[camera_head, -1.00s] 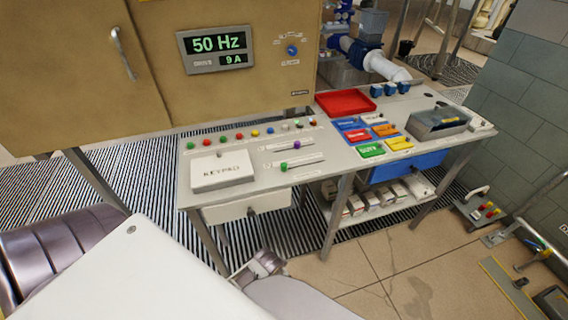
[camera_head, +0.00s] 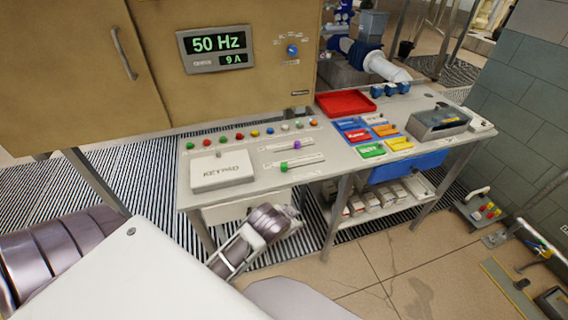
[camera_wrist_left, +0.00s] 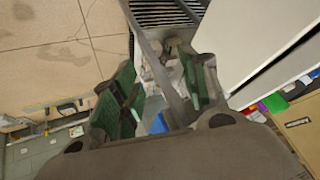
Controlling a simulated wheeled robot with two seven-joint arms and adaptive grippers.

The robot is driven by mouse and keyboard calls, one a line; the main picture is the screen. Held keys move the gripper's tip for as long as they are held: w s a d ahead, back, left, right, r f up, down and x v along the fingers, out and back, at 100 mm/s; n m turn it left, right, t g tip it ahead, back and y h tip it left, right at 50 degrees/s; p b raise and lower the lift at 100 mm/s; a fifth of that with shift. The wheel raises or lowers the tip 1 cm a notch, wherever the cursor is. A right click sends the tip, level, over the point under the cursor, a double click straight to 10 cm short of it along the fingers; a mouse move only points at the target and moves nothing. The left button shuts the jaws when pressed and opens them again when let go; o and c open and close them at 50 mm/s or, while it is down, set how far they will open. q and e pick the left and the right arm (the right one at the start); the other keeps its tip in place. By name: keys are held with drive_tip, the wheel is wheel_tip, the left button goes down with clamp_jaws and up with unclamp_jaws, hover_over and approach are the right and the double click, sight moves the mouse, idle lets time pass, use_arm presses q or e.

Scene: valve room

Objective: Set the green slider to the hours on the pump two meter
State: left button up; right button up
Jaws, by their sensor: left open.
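The green slider (camera_head: 284,167) sits at the left end of the lower slot on the grey console (camera_head: 240,145). My left gripper (camera_head: 291,215) is below the console's front edge, in front of the drawer and apart from the slider. In the left wrist view the left gripper's green-padded fingers (camera_wrist_left: 160,88) are spread with nothing held between them. A display (camera_head: 213,49) above reads 50 Hz, DRIVE and 9 A. I cannot make out a pump two meter. My right gripper is not in view.
A purple slider (camera_head: 297,145) sits in the upper slot. The keypad box (camera_head: 222,172) is left of the sliders, with a row of coloured buttons behind. A red tray (camera_head: 345,102) and coloured blocks lie to the right. The console's front edge is above my left gripper.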

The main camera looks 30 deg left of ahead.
use_arm(q)
drive_tip(key=w+d+r+m+t+h, duration=0.1)
drive_tip(key=w+d+r+m+t, duration=0.15)
drive_tip(key=w+r+t, duration=0.4)
drive_tip(key=w+d+r+m+t+h, duration=0.15)
drive_tip(key=w+r+m, duration=0.25)
drive_tip(key=r, duration=0.6)
drive_tip(key=w+d+r+m+t+h, duration=0.15)
drive_tip(key=w+r+m+t, duration=0.3)
drive_tip(key=r, duration=0.45)
drive_tip(key=s+d+r+m+g+h, duration=0.2)
drive_tip(key=d+r+m+g+h, duration=0.35)
drive_tip(key=m, duration=0.75)
drive_tip(key=s+d+r+m+g+h, duration=0.25)
drive_tip(key=d+m+g+h, duration=0.35)
drive_tip(key=d+m+h, duration=0.65)
drive_tip(key=a+f+m+g+y, duration=0.7)
drive_tip(key=a+f+m+y, duration=0.25)
drive_tip(key=f+m, duration=0.25)
drive_tip(key=w+a+r+g+y, duration=0.1)
drive_tip(key=a+y, duration=1)
drive_tip(key=a, duration=1.4)
drive_tip(key=shift+w+m+y, duration=0.35)
drive_tip(key=shift+w, duration=0.25)
